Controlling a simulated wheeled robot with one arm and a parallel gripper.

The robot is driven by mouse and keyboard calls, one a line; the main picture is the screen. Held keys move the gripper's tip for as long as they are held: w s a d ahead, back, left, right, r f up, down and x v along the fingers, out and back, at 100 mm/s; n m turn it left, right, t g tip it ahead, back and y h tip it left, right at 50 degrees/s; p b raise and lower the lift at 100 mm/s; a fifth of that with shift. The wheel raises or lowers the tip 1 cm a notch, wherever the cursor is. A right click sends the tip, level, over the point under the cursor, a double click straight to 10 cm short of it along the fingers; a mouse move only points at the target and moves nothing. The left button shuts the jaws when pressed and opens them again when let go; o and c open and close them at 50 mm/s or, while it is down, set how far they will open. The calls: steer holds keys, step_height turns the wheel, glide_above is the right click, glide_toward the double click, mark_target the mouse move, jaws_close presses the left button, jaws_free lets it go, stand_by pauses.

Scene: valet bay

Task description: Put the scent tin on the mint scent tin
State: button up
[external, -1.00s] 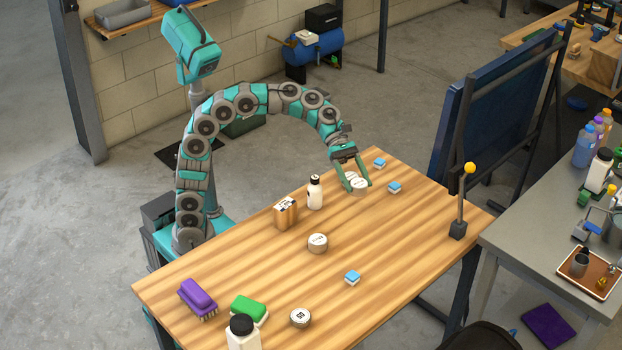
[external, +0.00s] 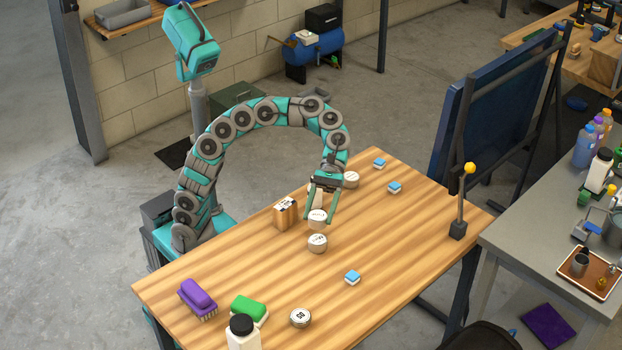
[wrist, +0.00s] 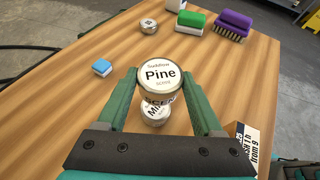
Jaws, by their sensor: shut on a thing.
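My gripper (external: 320,214) is shut on a round, silver-sided scent tin with a white lid (external: 317,217), which reads "Pine" in the wrist view (wrist: 160,73). The gripper's green fingers stand on both sides of the tin, and it is held up off the table. The mint scent tin (external: 317,243) stands on the table close to the held tin, just below it in the external view. In the wrist view the mint tin (wrist: 154,116) shows between the fingers, its lid partly covered by the held tin. I cannot tell the exact gap between them.
A wooden box (external: 285,213) stands left of the gripper, and a white bottle is partly hidden behind it. Another tin (external: 351,180) stands behind. A small blue-and-white block (external: 352,277) and a further tin (external: 300,318) lie toward the front. The right side has free room.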

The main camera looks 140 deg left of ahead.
mark_target(319, 235)
step_height(319, 235, down, 6)
steer(key=shift+r, duration=0.15)
stand_by(0.4)
steer(key=o, duration=1.5)
steer(key=shift+a+r, duration=0.1)
steer(key=v, duration=1.1)
steer(key=shift+s+a+r, duration=0.1)
steer(key=shift+s+a, duration=0.1)
steer(key=shift+a, duration=0.15)
